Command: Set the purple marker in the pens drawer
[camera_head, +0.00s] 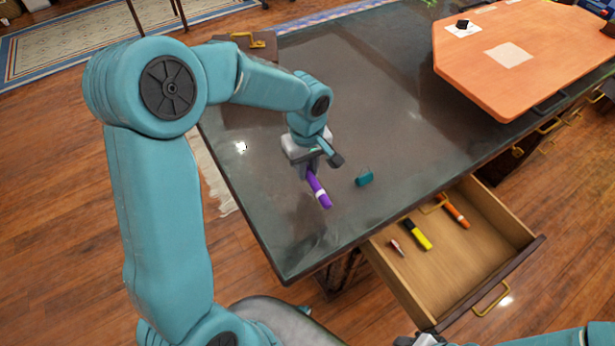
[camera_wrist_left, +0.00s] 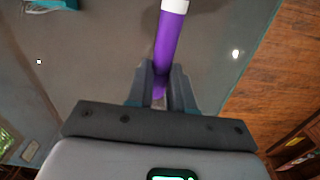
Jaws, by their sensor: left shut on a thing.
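The purple marker (camera_head: 317,189), with a white band, is held in my left gripper (camera_head: 310,172) above the dark table top (camera_head: 360,110). In the left wrist view the marker (camera_wrist_left: 170,40) stands between the two fingers of the gripper (camera_wrist_left: 162,85), which are shut on it. Whether the marker touches the table I cannot tell. The open drawer (camera_head: 470,235) is at the lower right of the head view. In it lie a yellow marker (camera_head: 417,234), an orange marker (camera_head: 455,212) and a small pinkish pen (camera_head: 397,248). My right gripper is not clearly in view.
A small teal block (camera_head: 364,177) lies on the table just right of the purple marker. An orange board (camera_head: 530,60) covers the table's far right part. The drawer has bare floor space toward its front right. A brass handle (camera_head: 491,299) is on its front.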

